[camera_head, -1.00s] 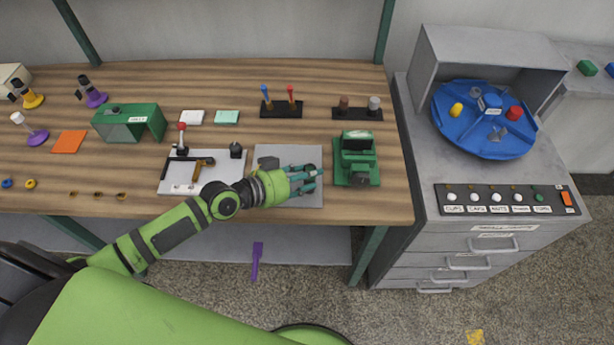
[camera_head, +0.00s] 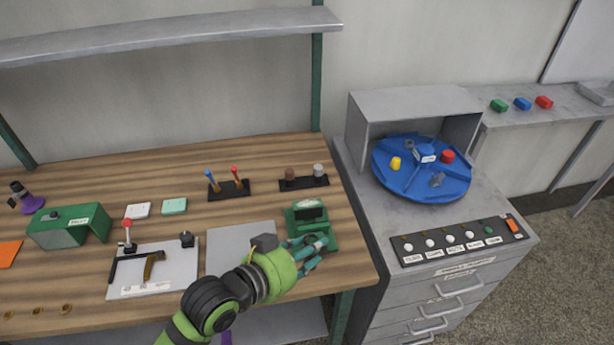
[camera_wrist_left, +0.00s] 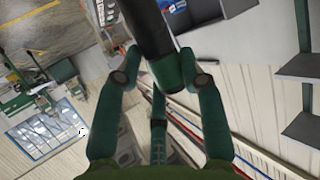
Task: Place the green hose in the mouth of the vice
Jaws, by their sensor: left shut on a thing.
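The green vice (camera_head: 306,212) stands on the wooden bench near its right front corner. My left gripper (camera_head: 314,252) reaches up from below, its teal fingers overlapping the vice's front edge in the picture; I cannot tell whether they touch it. In the left wrist view, a black tube with a dark green end (camera_wrist_left: 172,73) lies between the gripper's fingers (camera_wrist_left: 160,90). It looks like the green hose, gripped. No hose can be made out in the head view. My right gripper is not in view.
A grey plate (camera_head: 238,243) lies left of the vice, with a white tool board (camera_head: 185,272) further left. Black stands with pegs (camera_head: 228,188) are behind. A grey cabinet (camera_head: 350,165) with a blue turntable (camera_head: 400,180) stands to the right, across a gap.

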